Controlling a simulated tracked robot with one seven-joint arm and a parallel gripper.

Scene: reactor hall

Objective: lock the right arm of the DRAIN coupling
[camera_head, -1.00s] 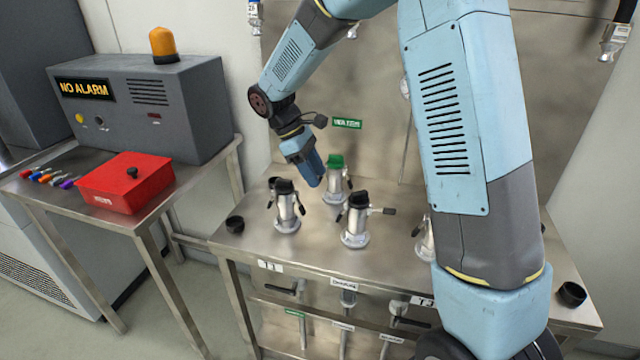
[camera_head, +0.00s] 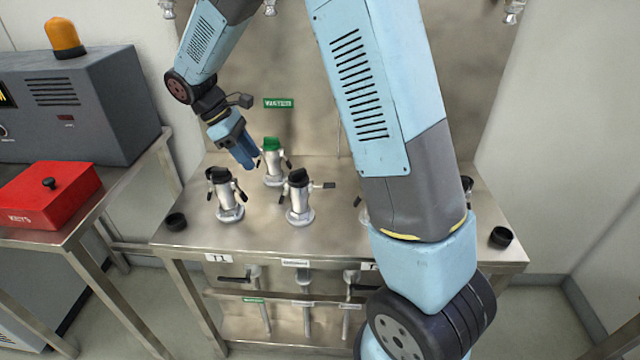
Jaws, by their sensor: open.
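Silver couplings with side arms stand on the steel bench. I cannot read which is DRAIN. The middle front coupling (camera_head: 299,205) has a black cap; its right arm (camera_head: 323,185) sticks out sideways and its left arm hangs down. The left front coupling (camera_head: 228,200) is black-capped with a short arm at its right. The rear coupling (camera_head: 273,172) has a green cap and arms down at its sides. Another coupling (camera_head: 363,208) is mostly hidden behind my arm. My gripper (camera_head: 249,162) is open, pointing down just left of the green-capped coupling; contact is unclear.
Black cups (camera_head: 176,221) and (camera_head: 502,237) sit at the bench's left and right ends. A green sign (camera_head: 279,103) is on the back panel. A red key box (camera_head: 48,194) and a grey alarm unit (camera_head: 80,110) stand on the left table. Pipes with black handles run below the bench.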

